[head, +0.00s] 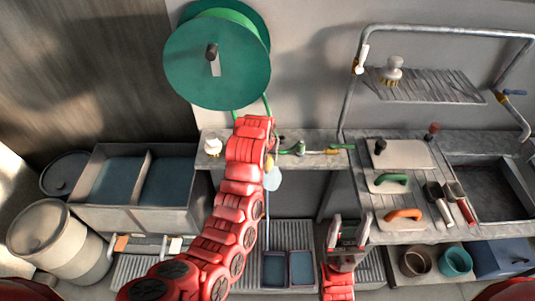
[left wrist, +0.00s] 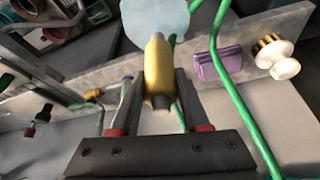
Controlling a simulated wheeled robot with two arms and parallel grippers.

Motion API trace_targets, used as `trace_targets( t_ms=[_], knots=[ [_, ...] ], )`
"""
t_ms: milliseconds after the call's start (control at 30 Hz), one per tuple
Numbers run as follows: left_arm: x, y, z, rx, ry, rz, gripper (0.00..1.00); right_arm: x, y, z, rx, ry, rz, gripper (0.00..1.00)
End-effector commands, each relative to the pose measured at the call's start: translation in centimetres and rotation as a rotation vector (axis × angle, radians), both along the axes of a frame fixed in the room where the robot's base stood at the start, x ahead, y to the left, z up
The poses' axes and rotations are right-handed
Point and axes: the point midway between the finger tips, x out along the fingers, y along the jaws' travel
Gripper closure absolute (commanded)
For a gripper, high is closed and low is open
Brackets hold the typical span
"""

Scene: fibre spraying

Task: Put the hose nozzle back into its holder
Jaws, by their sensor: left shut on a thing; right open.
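My left gripper (head: 267,160) is at the front edge of the back ledge in the head view, largely hidden by my red arm. In the left wrist view, my left gripper (left wrist: 159,88) is shut on a yellow cylinder, seemingly the hose nozzle (left wrist: 157,66). A pale blue rounded shape (left wrist: 155,16) is at its far end. In the head view, the nozzle (head: 269,163) shows as a small yellow patch. The green hose (left wrist: 235,93) runs past the gripper on the right. My right gripper (head: 348,226) is open and empty, low right of centre. I cannot identify the holder.
The green hose reel (head: 217,60) hangs on the wall. A white-and-brass knob (head: 212,145) stands on the ledge (head: 320,134). A green-and-yellow fitting (head: 328,151) lies right of my left gripper. A sink (head: 495,190) and counter with handled tools are at right; bins (head: 172,219) stand left.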

Motion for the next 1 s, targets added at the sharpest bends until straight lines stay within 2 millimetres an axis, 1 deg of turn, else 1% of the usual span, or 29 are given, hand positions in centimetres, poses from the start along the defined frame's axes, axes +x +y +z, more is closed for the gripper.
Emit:
trace_targets(
  t_ms=[233,500,1000],
  knots=[
    [0.03,0.00,0.02,0.000,-0.001,0.000,1.00,0.00,0.00,-0.02,0.000,0.000,0.000,0.43],
    [0.03,0.00,-0.06,-0.001,-0.002,0.000,1.00,0.00,0.00,-0.60,0.000,0.000,0.000,0.43],
    [0.02,0.01,0.02,0.000,-0.001,0.000,1.00,0.00,0.00,-0.58,0.000,0.000,0.000,0.43]
  ],
)
